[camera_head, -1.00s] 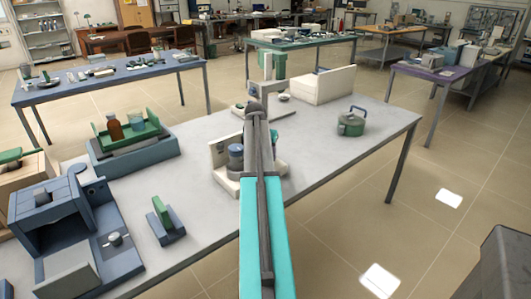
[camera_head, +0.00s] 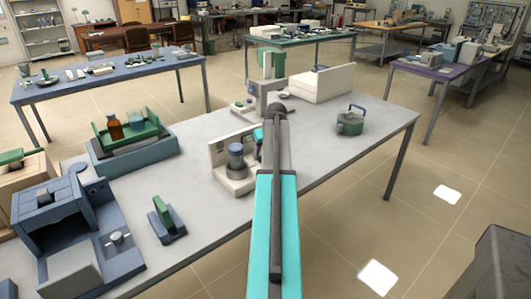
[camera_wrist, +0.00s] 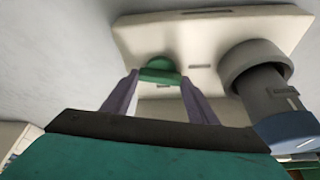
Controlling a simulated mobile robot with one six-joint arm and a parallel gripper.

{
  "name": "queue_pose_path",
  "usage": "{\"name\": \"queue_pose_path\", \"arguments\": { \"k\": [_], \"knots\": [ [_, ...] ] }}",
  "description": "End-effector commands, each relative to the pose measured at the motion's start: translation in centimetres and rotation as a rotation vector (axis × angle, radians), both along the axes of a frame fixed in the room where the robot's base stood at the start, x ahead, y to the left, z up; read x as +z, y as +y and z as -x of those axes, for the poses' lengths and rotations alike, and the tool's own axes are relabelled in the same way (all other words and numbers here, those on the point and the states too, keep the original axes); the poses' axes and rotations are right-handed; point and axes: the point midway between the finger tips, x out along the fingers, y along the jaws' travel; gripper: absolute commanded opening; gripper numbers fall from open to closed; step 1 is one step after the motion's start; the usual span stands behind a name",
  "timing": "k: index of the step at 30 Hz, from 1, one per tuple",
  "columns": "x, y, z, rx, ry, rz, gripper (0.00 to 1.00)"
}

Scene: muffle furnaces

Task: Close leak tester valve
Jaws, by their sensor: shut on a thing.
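The leak tester is a cream device with an upright back plate (camera_head: 217,155) and a grey-blue cylinder (camera_head: 236,162), standing on the grey table. In the wrist view its cream body (camera_wrist: 185,38) fills the upper middle, with the dark grey cylinder (camera_wrist: 265,80) at the right. A rounded green valve handle (camera_wrist: 159,66) sits on the cream body. My gripper (camera_wrist: 160,78) has its two purple fingers on either side of the green handle and is shut on it. In the head view my arm partly hides the gripper at the tester's right side.
On the grey table (camera_head: 200,215) stand a blue furnace (camera_head: 60,225), a small blue-and-green block (camera_head: 167,222), a green tray with bottles (camera_head: 128,135), a green pot (camera_head: 350,122) and a white box (camera_head: 320,84). Bare tabletop lies in front of the tester.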

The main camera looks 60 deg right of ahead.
Motion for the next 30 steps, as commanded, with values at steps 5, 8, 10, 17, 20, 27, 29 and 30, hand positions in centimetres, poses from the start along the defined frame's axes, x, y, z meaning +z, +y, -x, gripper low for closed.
{"name": "queue_pose_path", "arguments": {
  "k": [5, 8, 10, 17, 20, 27, 29, 30],
  "knots": [
    [-0.23, -0.09, 0.52, 0.117, 0.012, -0.006, 0.31],
    [-0.23, -0.16, 0.57, 0.169, 0.012, -0.006, 0.31],
    [-0.23, -0.19, 0.63, 0.197, 0.012, -0.005, 0.31],
    [-0.25, -0.21, 0.72, 0.253, 0.013, -0.005, 0.31],
    [-0.25, -0.21, 0.75, 0.259, 0.014, -0.006, 0.31],
    [-0.25, -0.22, 0.77, 0.26, 0.014, -0.006, 0.31],
    [-0.25, -0.23, 0.78, 0.26, 0.014, -0.006, 0.31],
    [-0.25, -0.23, 0.78, 0.26, 0.014, -0.006, 0.55]
  ]
}}
